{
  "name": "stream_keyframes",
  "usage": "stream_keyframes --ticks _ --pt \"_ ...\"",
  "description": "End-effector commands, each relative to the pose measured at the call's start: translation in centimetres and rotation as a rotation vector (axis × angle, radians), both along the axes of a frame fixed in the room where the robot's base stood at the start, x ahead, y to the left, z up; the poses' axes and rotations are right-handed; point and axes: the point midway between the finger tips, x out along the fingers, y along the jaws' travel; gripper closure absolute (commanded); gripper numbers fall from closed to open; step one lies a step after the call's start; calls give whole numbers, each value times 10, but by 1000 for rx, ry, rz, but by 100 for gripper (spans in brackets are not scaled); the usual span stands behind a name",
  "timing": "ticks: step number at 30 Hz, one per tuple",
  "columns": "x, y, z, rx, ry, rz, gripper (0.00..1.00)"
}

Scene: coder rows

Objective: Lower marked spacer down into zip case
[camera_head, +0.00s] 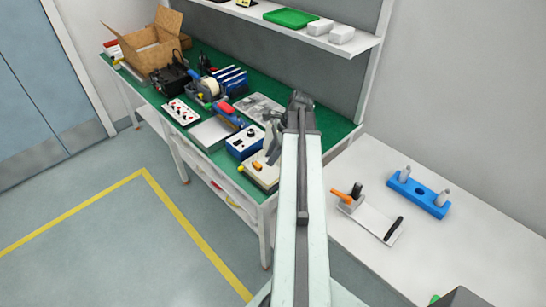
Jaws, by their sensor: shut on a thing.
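My gripper (271,145) hangs at the far end of my arm, over the near right end of the green workbench. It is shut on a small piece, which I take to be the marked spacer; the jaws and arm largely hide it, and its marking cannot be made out. Just below the gripper is a low beige box or case (259,176) with a yellow piece at its edge. I cannot tell whether this is the zip case, or whether the held piece touches it.
On the green workbench (339,127) stand a blue control box (245,142), a white button panel (181,112), a tape dispenser (209,88) and a cardboard box (152,45). A shelf (350,45) overhangs the back. The white table (455,255) holds a blue fixture (419,193) and a clamp board (372,218).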

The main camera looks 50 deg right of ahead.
Motion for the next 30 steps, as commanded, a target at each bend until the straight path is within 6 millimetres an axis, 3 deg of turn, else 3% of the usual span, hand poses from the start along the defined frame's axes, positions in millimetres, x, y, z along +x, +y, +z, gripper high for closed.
stream_keyframes --ticks 19,30 --pt "0 1 -78 0 0 1 100" --pt "1 1 -86 0 0 2 100"
